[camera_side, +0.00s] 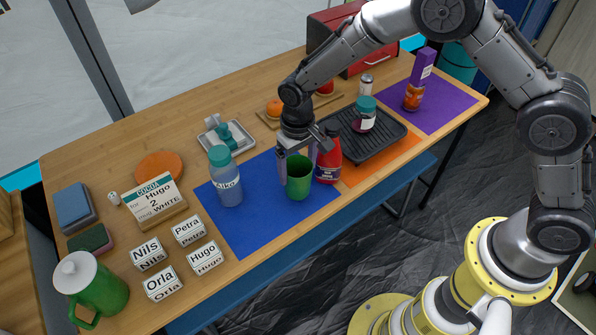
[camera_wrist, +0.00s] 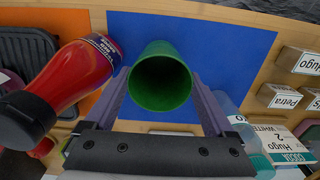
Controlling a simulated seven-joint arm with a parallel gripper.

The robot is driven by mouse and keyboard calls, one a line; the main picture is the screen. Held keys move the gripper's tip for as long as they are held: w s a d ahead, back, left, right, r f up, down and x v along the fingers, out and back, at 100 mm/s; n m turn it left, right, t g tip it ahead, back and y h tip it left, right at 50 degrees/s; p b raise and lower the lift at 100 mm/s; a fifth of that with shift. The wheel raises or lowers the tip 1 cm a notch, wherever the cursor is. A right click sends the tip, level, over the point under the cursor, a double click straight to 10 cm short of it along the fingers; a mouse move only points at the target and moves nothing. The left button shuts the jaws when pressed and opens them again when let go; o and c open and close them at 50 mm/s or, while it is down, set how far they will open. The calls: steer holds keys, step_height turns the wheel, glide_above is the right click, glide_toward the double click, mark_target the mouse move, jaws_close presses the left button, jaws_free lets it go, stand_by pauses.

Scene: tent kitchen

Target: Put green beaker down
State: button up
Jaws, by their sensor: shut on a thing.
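The green beaker (camera_side: 299,178) is upright over the blue mat (camera_side: 258,234), toward the mat's right side. In the wrist view the beaker (camera_wrist: 160,80) shows its open, empty-looking mouth between the two fingers. My gripper (camera_side: 297,162) is shut on the beaker from behind; it also shows in the wrist view (camera_wrist: 163,92). I cannot tell whether the beaker's base touches the mat (camera_wrist: 240,45).
A red bottle (camera_side: 329,158) stands close to the right of the beaker; it also shows in the wrist view (camera_wrist: 75,75). A grey-blue bottle (camera_side: 226,180) stands on the mat's left part. A black grill tray (camera_side: 368,135) is at right. The mat's front is clear.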

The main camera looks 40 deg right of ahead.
steer(key=shift+f, duration=1)
steer(key=shift+s+f, duration=0.1)
steer(key=shift+f, duration=0.05)
steer(key=o, duration=1.5)
step_height(320, 180, up, 12)
steer(key=shift+r, duration=0.25)
